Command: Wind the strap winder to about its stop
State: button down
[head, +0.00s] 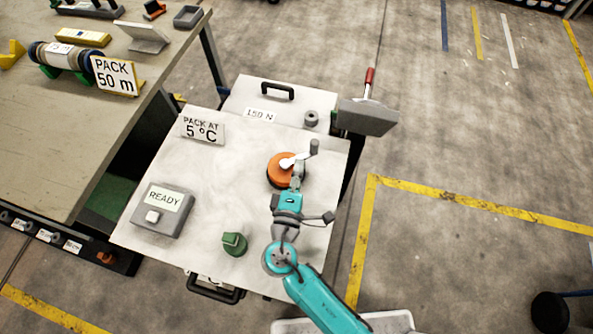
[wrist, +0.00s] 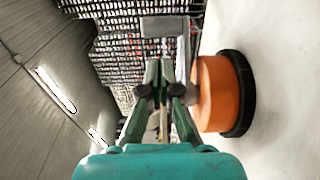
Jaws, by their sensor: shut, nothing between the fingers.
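The strap winder is an orange drum (head: 281,174) on the pale table top, with a grey crank arm and an upright grey handle (head: 314,147) at its upper right. In the wrist view the orange drum (wrist: 214,95) stands on a black base at the right, and the grey handle (wrist: 165,27) shows at the top. My gripper (head: 298,168) is beside the drum's right side, below the handle in the picture. Its fingers (wrist: 159,66) are shut together with nothing between them. Whether they touch the crank cannot be told.
A READY box (head: 163,208) with a button and a green knob (head: 234,243) stand on the table. A PACK AT 5 °C sign (head: 202,130) is at the back left. A grey block with a red-handled lever (head: 369,82) is at the back right.

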aim_at(305, 158)
jog(key=x, duration=0.6)
jog(key=shift+w+d, duration=0.1)
jog(key=shift+w, duration=0.1)
jog(key=shift+s+m+h, duration=0.25)
jog(key=shift+m+h, duration=0.25)
jog(key=shift+h, duration=0.4)
jog(key=shift+s+d+m+g+h, duration=0.1)
jog(key=shift+s+m+g+h, duration=0.15)
jog(key=shift+m+g+h, duration=0.35)
jog(key=shift+s+d+m+g+h, duration=0.1)
jog(key=shift+s+m+g+h, duration=0.25)
jog(key=shift+h, duration=0.45)
jog(key=shift+s+d, duration=0.1)
jog(key=shift+s, duration=0.75)
jog(key=shift+s, duration=0.15)
